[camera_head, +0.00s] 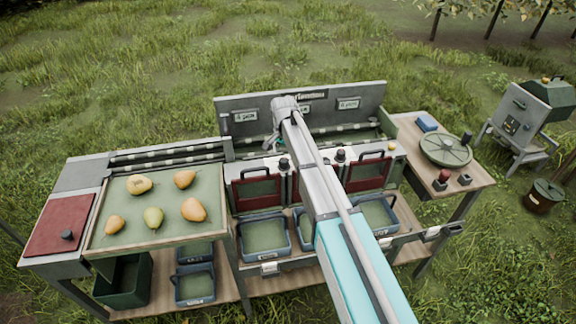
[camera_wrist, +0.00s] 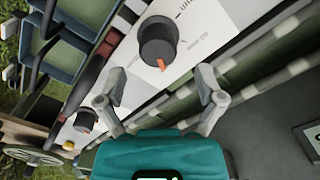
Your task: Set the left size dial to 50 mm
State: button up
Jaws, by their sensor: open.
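The left size dial (camera_wrist: 158,42) is a dark round knob with an orange pointer on a white panel. Its pointer faces down in the wrist view, and printed marks show on the panel above right of it; I cannot read their values. In the head view the left dial (camera_head: 284,164) is small, beside my arm. A second dial (camera_wrist: 86,119) sits at lower left in the wrist view; it also shows in the head view (camera_head: 340,155). My gripper (camera_wrist: 168,88) is open and empty, its fingers apart from the left dial, which lies beyond the fingertips.
Red gates (camera_head: 256,188) with dark handles stand in front of the panel, with blue bins (camera_head: 264,235) below. A tray (camera_head: 165,238) with several pears is at left. A back board (camera_head: 238,127) with labels stands behind. A round green disc (camera_head: 446,150) is on the right table.

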aim_at(285, 159)
jog(key=shift+f+b, duration=1.6)
jog(key=shift+f, duration=0.25)
jog(key=shift+c, duration=0.3)
jog(key=c, duration=1.1)
jog(key=shift+d, duration=0.3)
jog(key=shift+a, duration=0.25)
